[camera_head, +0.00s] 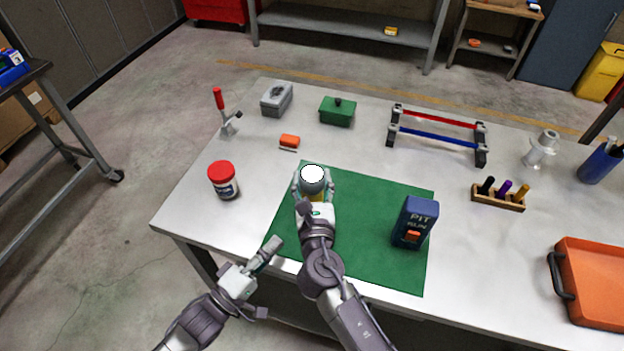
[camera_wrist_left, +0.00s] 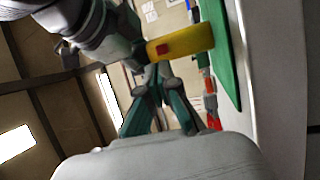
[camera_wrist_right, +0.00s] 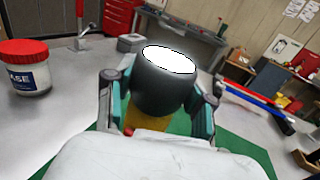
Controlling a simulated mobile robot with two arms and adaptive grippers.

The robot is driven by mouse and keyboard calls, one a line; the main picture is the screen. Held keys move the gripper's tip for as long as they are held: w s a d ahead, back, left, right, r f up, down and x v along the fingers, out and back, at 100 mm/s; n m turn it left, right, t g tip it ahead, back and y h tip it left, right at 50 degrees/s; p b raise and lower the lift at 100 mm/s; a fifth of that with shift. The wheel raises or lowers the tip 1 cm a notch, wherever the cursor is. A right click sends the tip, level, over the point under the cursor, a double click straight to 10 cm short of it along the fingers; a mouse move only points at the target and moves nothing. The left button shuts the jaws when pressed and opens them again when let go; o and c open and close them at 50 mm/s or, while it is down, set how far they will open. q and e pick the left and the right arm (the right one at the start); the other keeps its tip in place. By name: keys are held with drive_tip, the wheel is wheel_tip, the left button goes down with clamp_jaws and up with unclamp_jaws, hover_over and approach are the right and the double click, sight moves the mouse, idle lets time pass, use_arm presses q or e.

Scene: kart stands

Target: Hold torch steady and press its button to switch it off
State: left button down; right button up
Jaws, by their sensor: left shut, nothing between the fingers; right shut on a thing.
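The torch (camera_head: 312,174) stands upright over the green mat (camera_head: 375,215), its lens glowing white. It has a dark head (camera_wrist_right: 165,88) and a yellow body (camera_wrist_right: 147,121). My right gripper (camera_head: 314,186) is shut around the torch, with a finger on either side of the head in the right wrist view. The red button (camera_wrist_left: 162,48) shows on the yellow body in the left wrist view. My left gripper (camera_head: 272,248) is shut and empty, apart from the torch, at the mat's near left edge. Its fingertips (camera_wrist_left: 156,72) appear below the button in its own wrist view.
A dark blue box (camera_head: 414,224) stands on the mat's right. A red-lidded jar (camera_head: 222,181) is left of the torch, and an orange block (camera_head: 289,141) is behind it. An orange tray (camera_head: 597,285) lies far right. Bare tabletop lies between jar and mat.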

use_arm(q)
drive_tip(key=m+g+h, duration=0.1)
drive_tip(key=m, duration=0.1)
drive_tip(key=d+r+m+g+h, duration=0.1)
drive_tip(key=m+g, duration=0.1)
drive_tip(key=m, duration=0.1)
drive_tip(key=s+r+m+g+h, duration=0.1)
drive_tip(key=m+g, duration=0.1)
drive_tip(key=m, duration=0.1)
drive_tip(key=shift+d+h, duration=0.25)
drive_tip(key=shift+h, duration=0.15)
drive_tip(key=m+g, duration=0.1)
drive_tip(key=m, duration=0.1)
drive_tip(key=s+m+g, duration=0.1)
drive_tip(key=m+g, duration=0.1)
drive_tip(key=shift+d+m+h, duration=0.15)
drive_tip(key=shift+m+h, duration=0.15)
drive_tip(key=shift+m, duration=0.1)
drive_tip(key=shift+w+d, duration=0.55)
drive_tip(key=shift+w, duration=0.75)
drive_tip(key=shift+w+d, duration=0.6)
drive_tip(key=shift+w, duration=0.7)
drive_tip(key=shift+w+d, duration=0.55)
drive_tip(key=shift+w, duration=0.75)
drive_tip(key=shift+w, duration=0.15)
drive_tip(key=shift+w+d, duration=0.2)
drive_tip(key=shift+w, duration=0.15)
drive_tip(key=shift+s+a, duration=0.2)
drive_tip(key=shift+s, duration=0.3)
